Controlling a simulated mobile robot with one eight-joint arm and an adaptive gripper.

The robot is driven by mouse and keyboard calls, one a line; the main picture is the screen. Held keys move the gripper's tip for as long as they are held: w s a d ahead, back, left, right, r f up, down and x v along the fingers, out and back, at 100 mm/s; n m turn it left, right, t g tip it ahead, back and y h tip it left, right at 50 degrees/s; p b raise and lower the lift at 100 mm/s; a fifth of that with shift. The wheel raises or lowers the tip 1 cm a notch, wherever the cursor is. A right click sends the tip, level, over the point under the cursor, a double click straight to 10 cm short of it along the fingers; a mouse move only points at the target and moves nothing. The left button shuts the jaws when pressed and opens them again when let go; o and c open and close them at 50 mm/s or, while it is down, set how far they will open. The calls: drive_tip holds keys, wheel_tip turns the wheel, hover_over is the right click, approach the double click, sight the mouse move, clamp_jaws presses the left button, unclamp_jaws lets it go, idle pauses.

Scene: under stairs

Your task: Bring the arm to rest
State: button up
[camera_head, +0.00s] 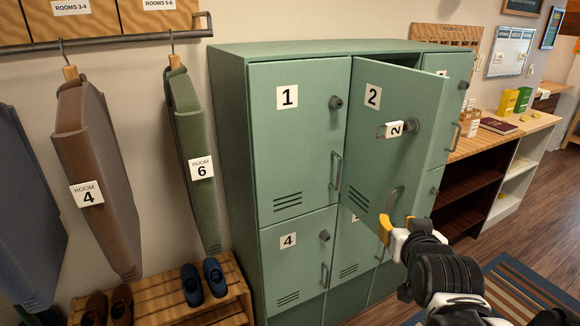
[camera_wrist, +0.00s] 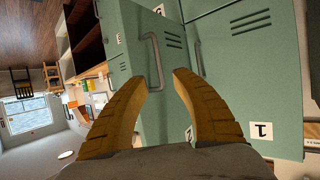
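My gripper (camera_head: 398,222) is in front of the lower part of green locker door 2 (camera_head: 382,98), close to that door's handle (camera_head: 396,197). Door 2 stands ajar, swung outward from the locker. A key with a white tag marked 2 (camera_head: 395,130) is in its lock. In the wrist view my gripper (camera_wrist: 170,76) shows two yellow ribbed fingers with a gap between the tips and nothing held. A door handle (camera_wrist: 152,62) lies just beyond the left fingertip; I cannot tell whether they touch.
Locker doors 1 (camera_head: 300,140) and 4 (camera_head: 300,262) are closed. Garment bags for room 4 (camera_head: 95,170) and room 6 (camera_head: 195,150) hang at left above a shoe bench (camera_head: 170,300). A wooden counter (camera_head: 530,128) stands at right.

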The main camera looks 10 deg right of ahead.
drive_tip(key=shift+s+a+r, duration=0.15)
drive_tip(key=shift+s, duration=0.25)
drive_tip(key=s+a+f+n+g+y, duration=0.2)
drive_tip(key=s+a, duration=0.2)
drive_tip(key=a, duration=0.4)
drive_tip(key=s+a+f+n+g+y, duration=0.2)
drive_tip(key=s+a+f+g+y, duration=0.1)
drive_tip(key=a, duration=0.5)
drive_tip(key=shift+s+a+f, duration=0.2)
drive_tip(key=shift+s, duration=0.55)
